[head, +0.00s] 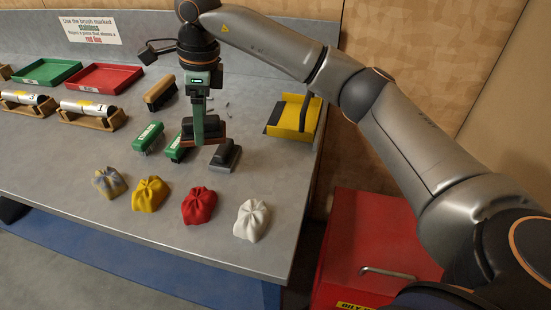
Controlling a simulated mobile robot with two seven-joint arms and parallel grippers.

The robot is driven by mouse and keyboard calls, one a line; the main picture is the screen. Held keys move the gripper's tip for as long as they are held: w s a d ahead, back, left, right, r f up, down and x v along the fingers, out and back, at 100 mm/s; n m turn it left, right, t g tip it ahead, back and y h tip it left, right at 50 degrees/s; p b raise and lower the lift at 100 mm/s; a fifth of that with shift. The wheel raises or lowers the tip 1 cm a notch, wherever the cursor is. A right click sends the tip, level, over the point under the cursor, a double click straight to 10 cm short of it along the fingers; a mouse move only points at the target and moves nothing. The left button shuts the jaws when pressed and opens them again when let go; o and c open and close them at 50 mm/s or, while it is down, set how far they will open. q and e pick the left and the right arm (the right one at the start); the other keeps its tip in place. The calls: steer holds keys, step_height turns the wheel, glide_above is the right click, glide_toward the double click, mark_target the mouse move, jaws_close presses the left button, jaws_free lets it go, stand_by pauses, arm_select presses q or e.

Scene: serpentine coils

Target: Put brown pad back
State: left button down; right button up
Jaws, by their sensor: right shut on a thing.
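My right gripper (205,117) comes down from above over the bench and is shut on a dark, flat-based pad with a brownish lower edge, which looks like the brown pad (207,138). The gripper hides part of the pad's top. The pad is just behind and left of a dark grey pad (226,155) lying on the bench; I cannot tell whether it touches the bench. My left gripper is not in view.
Two green brushes (148,137) and a brown brush (160,93) lie to the left. Several cloth bundles, including a red one (199,205), line the front. A yellow dustpan-like tray (298,115) is at right. Red (104,78) and green trays stand behind.

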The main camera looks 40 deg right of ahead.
steer(key=shift+d+f, duration=0.1)
steer(key=shift+d, duration=0.2)
steer(key=s+d+f, duration=0.1)
steer(key=d+f, duration=0.1)
steer(key=d, duration=0.1)
steer(key=s+d+f+p, duration=0.1)
steer(key=s+d+f, duration=0.1)
steer(key=d+f, duration=0.1)
steer(key=s+d+f, duration=0.1)
steer(key=d+f, duration=0.2)
steer(key=d, duration=0.2)
steer(key=shift+s+d, duration=0.15)
steer(key=shift+s, duration=0.25)
steer(key=shift+s+d+f, duration=0.1)
steer(key=shift+d+f, duration=0.25)
steer(key=shift+f, duration=0.15)
steer(key=f, duration=0.2)
steer(key=f+p, duration=0.1)
steer(key=shift+s+d+f, duration=0.1)
steer(key=shift+s+d, duration=0.05)
steer(key=shift+d, duration=0.1)
steer(key=shift+f, duration=0.25)
